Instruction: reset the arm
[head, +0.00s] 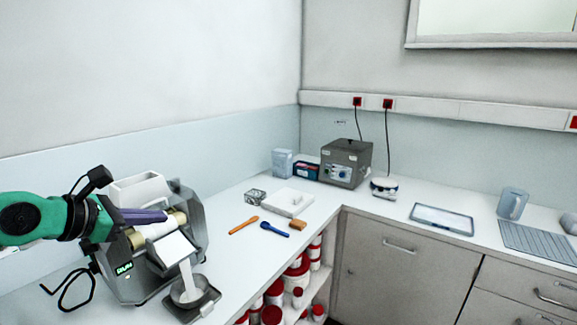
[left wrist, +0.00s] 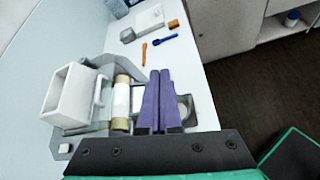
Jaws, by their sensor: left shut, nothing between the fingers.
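My left arm comes in from the left in the head view. Its gripper (head: 165,215) has purple fingers, which are shut and empty, and lies in front of or over the mill's rollers. In the left wrist view the shut fingers (left wrist: 158,85) lie side by side, pointing away from me. The cream mill (head: 135,275) is a grey machine with a white hopper (head: 140,190), pale rollers with brass-coloured ends and a green display. The hopper (left wrist: 72,95) and a roller (left wrist: 121,100) also show left of the fingers in the left wrist view. My right gripper is not in view.
An orange spatula (head: 243,226), a blue spoon (head: 274,229) and a white slab (head: 289,202) lie on the counter beyond the mill. A grey box device (head: 346,163) stands in the corner. A round dish (head: 188,290) sits below the mill's chute. Counter between mill and spatula is clear.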

